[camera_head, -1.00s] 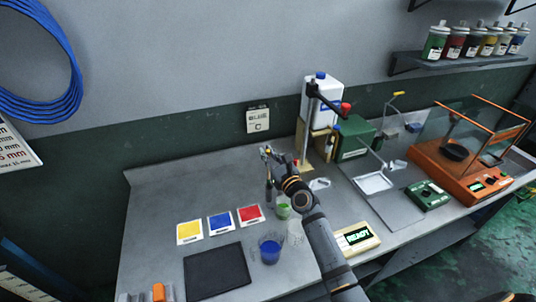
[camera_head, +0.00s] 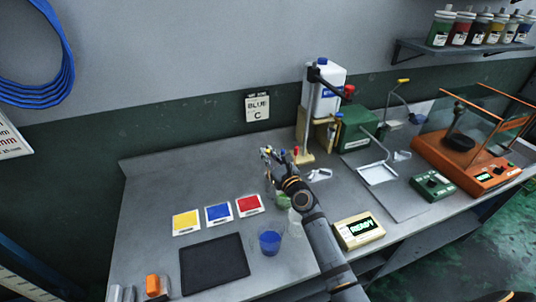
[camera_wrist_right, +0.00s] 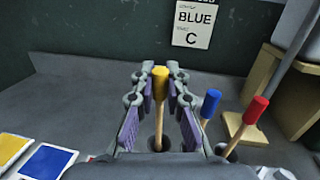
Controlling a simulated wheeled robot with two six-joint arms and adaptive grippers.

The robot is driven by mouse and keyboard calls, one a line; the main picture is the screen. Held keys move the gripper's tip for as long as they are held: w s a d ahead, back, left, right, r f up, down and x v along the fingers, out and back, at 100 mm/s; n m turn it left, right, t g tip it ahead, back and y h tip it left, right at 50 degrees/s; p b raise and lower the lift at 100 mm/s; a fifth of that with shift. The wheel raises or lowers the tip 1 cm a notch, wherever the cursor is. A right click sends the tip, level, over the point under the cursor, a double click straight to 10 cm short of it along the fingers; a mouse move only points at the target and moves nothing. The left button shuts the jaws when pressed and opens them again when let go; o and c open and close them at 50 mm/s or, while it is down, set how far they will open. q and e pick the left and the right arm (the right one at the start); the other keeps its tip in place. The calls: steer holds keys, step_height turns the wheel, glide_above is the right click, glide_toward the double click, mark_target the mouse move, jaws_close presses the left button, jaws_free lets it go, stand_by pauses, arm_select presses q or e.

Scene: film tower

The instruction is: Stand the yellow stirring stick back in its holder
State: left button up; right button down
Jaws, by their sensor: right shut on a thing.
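The yellow stirring stick, with a yellow cap and wooden shaft (camera_wrist_right: 159,84), stands nearly upright between the fingers of my right gripper (camera_wrist_right: 160,100) in the right wrist view. The gripper is shut on it. The lower shaft reaches down to a dark round opening (camera_wrist_right: 154,144); whether its tip is inside, I cannot tell. A blue-capped stick (camera_wrist_right: 211,103) and a red-capped stick (camera_wrist_right: 255,110) lean in similar openings to the right. The holder body is mostly hidden by the gripper. In the head view my right gripper (camera_head: 269,156) is over the bench.
Yellow (camera_head: 186,223), blue (camera_head: 218,214) and red (camera_head: 249,205) cards lie left of my arm. A black mat (camera_head: 214,264) and a blue cup (camera_head: 270,243) are in front. A READY display box (camera_head: 358,230) sits right of my arm. The bench's back left is clear.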

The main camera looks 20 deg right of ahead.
steer(key=c, duration=1.3)
jaws_free()
steer(key=v, duration=1.2)
